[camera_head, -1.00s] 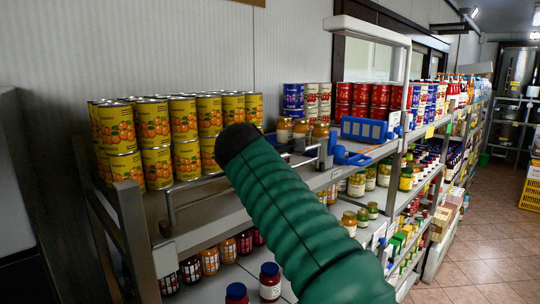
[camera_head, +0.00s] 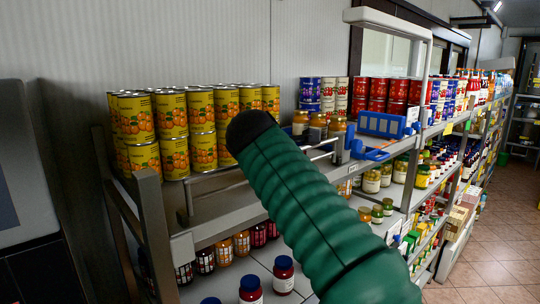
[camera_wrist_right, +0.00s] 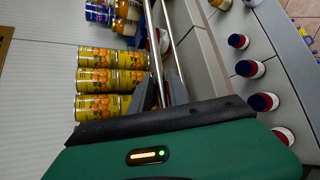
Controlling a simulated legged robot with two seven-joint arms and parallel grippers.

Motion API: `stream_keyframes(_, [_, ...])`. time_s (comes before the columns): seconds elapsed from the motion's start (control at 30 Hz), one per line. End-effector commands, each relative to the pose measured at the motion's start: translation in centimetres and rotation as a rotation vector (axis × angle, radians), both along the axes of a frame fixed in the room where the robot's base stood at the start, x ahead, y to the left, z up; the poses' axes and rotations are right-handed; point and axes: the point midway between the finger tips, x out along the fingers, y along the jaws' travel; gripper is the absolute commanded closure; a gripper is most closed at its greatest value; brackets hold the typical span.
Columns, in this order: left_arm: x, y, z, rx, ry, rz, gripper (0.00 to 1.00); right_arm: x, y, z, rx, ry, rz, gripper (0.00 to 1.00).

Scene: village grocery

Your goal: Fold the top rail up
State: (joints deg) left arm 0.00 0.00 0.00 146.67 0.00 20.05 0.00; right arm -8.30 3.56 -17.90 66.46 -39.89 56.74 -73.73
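The top rail (camera_head: 250,178) is a thin metal rail of two bars along the front of the top shelf, before the yellow cans. Its right part shows beyond my arm, by a grey bracket. My right arm's green sleeve crosses in front of the shelf and hides the rail's middle. In the right wrist view the two bars (camera_wrist_right: 164,45) run down to my right gripper (camera_wrist_right: 160,92). Its dark fingers stand apart, with one bar running between them; whether they grip it is unclear. My left gripper is not in view.
Yellow cans (camera_head: 173,113) are stacked behind the rail at the left. Jars, blue devices (camera_head: 384,124) and red cans (camera_head: 398,89) stand to the right. Dark-lidded jars (camera_head: 283,275) stand on the lower shelf (camera_head: 235,284). The tiled aisle (camera_head: 485,245) at the right is clear.

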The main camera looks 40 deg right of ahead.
Motion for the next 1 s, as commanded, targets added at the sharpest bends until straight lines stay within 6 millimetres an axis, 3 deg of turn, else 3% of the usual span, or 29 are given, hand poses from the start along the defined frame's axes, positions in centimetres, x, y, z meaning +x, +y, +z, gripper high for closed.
stream_keyframes(0.23, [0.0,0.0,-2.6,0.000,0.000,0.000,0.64,-4.3,4.8,2.3,0.002,-0.003,0.006,0.79])
stream_keyframes(0.5, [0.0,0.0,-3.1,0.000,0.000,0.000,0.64,-8.2,9.1,5.2,0.002,0.002,0.003,0.79])
stream_keyframes(1.0, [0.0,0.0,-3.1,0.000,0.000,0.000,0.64,-9.1,10.0,5.8,0.001,0.004,0.000,0.79])
